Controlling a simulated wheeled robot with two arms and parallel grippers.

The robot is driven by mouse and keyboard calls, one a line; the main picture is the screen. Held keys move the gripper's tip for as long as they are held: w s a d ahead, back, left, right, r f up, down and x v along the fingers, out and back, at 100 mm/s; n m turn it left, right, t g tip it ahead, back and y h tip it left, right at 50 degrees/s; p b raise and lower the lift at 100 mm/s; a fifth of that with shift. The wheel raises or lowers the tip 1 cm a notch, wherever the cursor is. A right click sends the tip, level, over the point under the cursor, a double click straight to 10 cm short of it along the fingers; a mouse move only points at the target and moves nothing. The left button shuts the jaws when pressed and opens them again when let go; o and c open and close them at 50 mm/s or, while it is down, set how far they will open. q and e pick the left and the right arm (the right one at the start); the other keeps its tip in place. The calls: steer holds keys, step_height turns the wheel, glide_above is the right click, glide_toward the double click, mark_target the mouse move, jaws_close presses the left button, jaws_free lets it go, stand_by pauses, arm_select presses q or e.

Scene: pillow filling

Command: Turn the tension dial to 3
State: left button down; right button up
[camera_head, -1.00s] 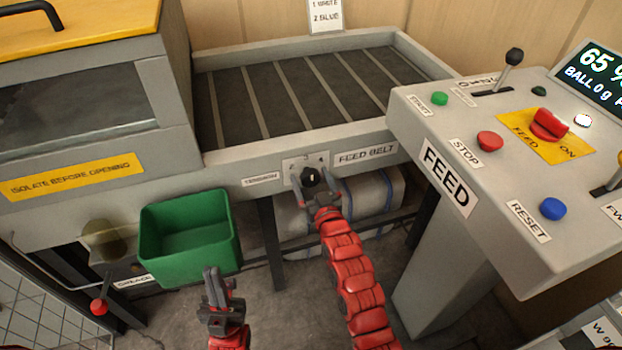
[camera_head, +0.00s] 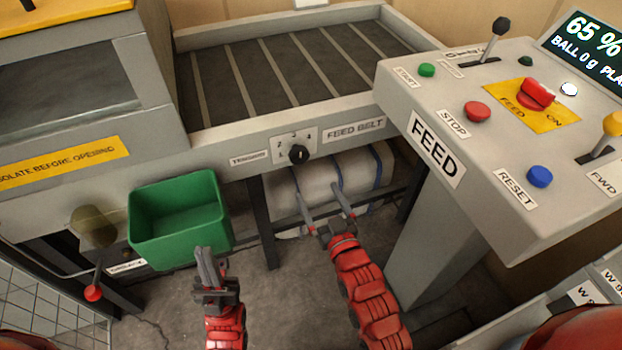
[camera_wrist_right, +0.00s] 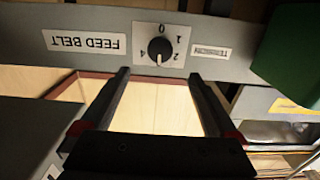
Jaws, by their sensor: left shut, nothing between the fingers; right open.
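The tension dial (camera_head: 298,154) is a black round knob on a pale numbered plate, on the machine's front rail between the TENSION and FEED BELT labels. The numbers 2, 3 and 4 show above it. The right wrist view shows the dial (camera_wrist_right: 159,49) upside down, with 0, 1, 2 and 4 legible. A short pale mark is on the knob; I cannot tell exactly which number it points to. My right gripper (camera_head: 321,200) is open and empty, below the dial and apart from it. My left gripper (camera_head: 204,252) is shut and empty in front of the green bin.
The green bin (camera_head: 178,228) hangs below the rail at the left. The grey FEED console (camera_head: 440,115) with buttons and levers stands at the right. A pale wrapped roll (camera_head: 310,185) lies under the belt, behind my right gripper.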

steer(key=shift+v, duration=1.65)
